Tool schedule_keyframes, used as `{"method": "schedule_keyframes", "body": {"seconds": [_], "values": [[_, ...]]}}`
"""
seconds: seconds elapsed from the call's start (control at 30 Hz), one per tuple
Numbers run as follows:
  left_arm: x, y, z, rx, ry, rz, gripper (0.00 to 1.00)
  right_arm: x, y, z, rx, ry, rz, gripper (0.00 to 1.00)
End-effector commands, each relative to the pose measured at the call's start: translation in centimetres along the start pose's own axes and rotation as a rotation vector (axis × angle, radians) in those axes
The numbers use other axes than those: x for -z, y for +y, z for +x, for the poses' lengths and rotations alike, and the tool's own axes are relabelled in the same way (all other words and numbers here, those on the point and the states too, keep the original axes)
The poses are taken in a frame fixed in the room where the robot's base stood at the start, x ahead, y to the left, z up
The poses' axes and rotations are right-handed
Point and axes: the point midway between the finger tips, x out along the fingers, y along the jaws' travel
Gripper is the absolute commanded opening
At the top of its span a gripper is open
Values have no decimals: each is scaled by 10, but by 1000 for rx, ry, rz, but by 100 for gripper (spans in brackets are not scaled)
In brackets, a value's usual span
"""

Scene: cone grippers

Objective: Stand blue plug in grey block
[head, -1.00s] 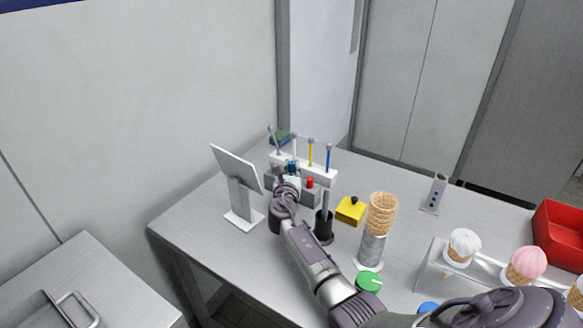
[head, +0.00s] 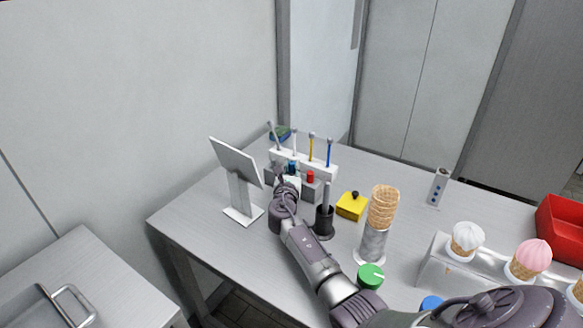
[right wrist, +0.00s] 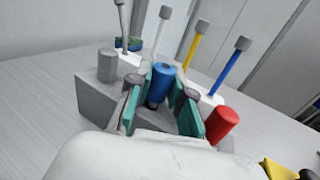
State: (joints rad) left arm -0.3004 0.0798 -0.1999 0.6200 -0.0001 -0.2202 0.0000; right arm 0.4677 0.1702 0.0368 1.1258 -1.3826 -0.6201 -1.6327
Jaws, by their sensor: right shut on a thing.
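The blue plug (right wrist: 160,82) stands roughly upright between the teal finger pads of my right gripper (right wrist: 163,112), which is shut on it. In the head view the plug (head: 292,166) shows just beyond my right gripper (head: 288,177). The grey block (right wrist: 97,98) lies behind and around the fingers, with a grey plug on its left and a red plug (right wrist: 222,124) on its right. The block also shows in the head view (head: 308,190). The fingers hide the plug's lower end, so I cannot tell whether it is in a hole. My left gripper is out of view.
A white rack (head: 322,171) with several coloured sticks stands close behind the block. A tablet stand (head: 238,180) is left of my arm. A dark cup (head: 324,222), a yellow block (head: 351,206) and a cone stack (head: 383,207) stand to the right.

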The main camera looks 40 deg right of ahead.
Motion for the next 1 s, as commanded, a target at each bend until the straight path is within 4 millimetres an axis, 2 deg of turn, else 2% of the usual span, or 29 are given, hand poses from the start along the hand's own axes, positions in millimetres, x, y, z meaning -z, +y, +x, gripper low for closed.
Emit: {"method": "schedule_keyframes", "body": {"seconds": [0.47, 0.5, 0.67, 1.0], "values": [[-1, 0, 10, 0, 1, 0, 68, 12, 0, 0, 1, 0, -1, 5], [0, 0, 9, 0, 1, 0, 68, 11, 0, 0, 1, 0, -1, 23], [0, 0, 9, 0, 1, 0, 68, 10, 0, 0, 1, 0, -1, 49], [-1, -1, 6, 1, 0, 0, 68, 8, 0, 0, 0, 0, 0, 49]]}}
